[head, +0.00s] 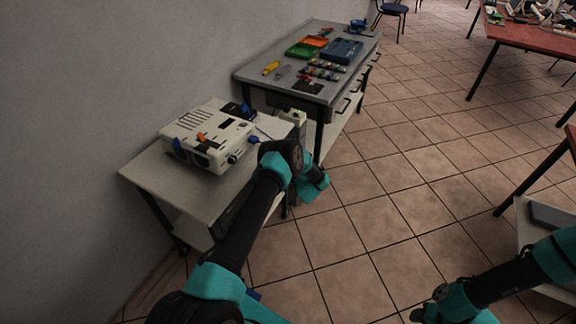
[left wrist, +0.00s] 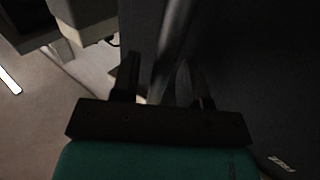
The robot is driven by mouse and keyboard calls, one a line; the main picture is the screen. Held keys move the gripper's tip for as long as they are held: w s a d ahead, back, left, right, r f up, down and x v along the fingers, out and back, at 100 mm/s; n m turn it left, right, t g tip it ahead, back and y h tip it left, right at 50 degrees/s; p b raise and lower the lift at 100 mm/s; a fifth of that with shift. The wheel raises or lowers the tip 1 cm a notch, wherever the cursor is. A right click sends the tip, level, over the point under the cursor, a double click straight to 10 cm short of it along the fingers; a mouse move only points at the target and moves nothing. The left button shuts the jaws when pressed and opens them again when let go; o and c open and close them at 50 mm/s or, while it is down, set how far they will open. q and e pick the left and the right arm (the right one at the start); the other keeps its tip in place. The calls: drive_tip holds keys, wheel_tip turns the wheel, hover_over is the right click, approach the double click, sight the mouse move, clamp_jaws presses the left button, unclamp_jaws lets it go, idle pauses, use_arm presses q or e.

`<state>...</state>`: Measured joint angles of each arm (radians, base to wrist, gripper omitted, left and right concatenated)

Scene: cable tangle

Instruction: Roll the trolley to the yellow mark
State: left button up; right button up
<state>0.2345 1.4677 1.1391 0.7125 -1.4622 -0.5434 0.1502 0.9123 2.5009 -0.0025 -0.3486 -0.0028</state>
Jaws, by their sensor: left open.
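A low grey-topped trolley or side table (head: 151,172) stands against the left wall in the head view, with a white device (head: 215,135) on top. I cannot tell for certain whether it is the task's trolley. My left arm reaches over its front right corner. In the left wrist view my left gripper (left wrist: 160,78) is open, with a grey post (left wrist: 172,45) showing between or just behind its fingers. I cannot tell whether they touch it. No yellow floor mark shows.
A workbench (head: 262,77) with trays and tools stands behind the low table. A red-topped table (head: 540,36) and a chair (head: 391,10) stand farther back. A pale low shelf unit (head: 526,232) is at the right edge. The tiled floor (head: 385,190) between is clear.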

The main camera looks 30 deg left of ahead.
use_arm(q)
drive_tip(key=shift+c, duration=0.4)
clamp_jaws()
drive_tip(key=shift+s+d, duration=0.1)
